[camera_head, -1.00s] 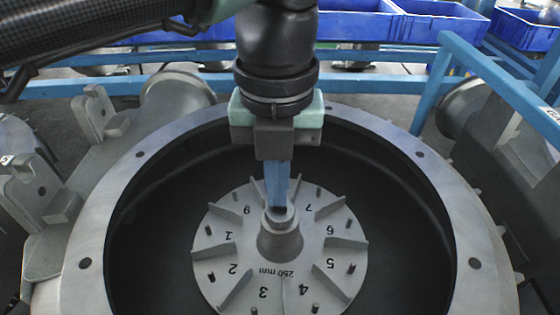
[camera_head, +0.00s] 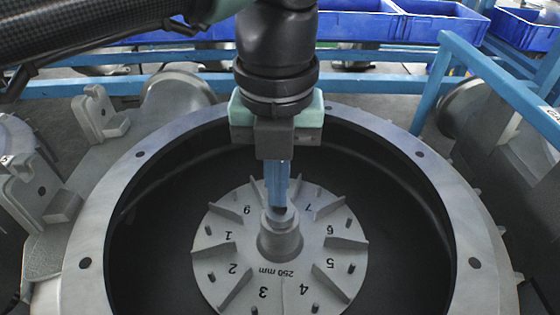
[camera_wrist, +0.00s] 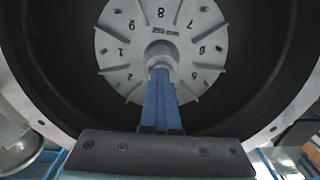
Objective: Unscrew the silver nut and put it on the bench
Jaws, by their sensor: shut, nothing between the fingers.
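The numbered grey impeller (camera_head: 225,262) sits inside the round dark housing, with a stepped hub (camera_head: 280,243) at its centre. The silver nut (camera_head: 268,216) appears as the small ring at the hub's top, partly hidden by my fingertips and hard to tell from the hub. My gripper (camera_head: 279,206) points straight down with its blue fingers shut and empty, tips right at the hub top. In the wrist view, my gripper (camera_wrist: 160,72) reaches the near edge of the hub (camera_wrist: 160,50); whether it touches the nut is unclear.
The housing's wide bolted flange (camera_head: 87,235) surrounds the impeller and my fingers. Blue rails (camera_head: 490,75) stand behind and to the right, with blue bins (camera_head: 440,24) beyond. Grey cast parts (camera_head: 45,190) lie on the left.

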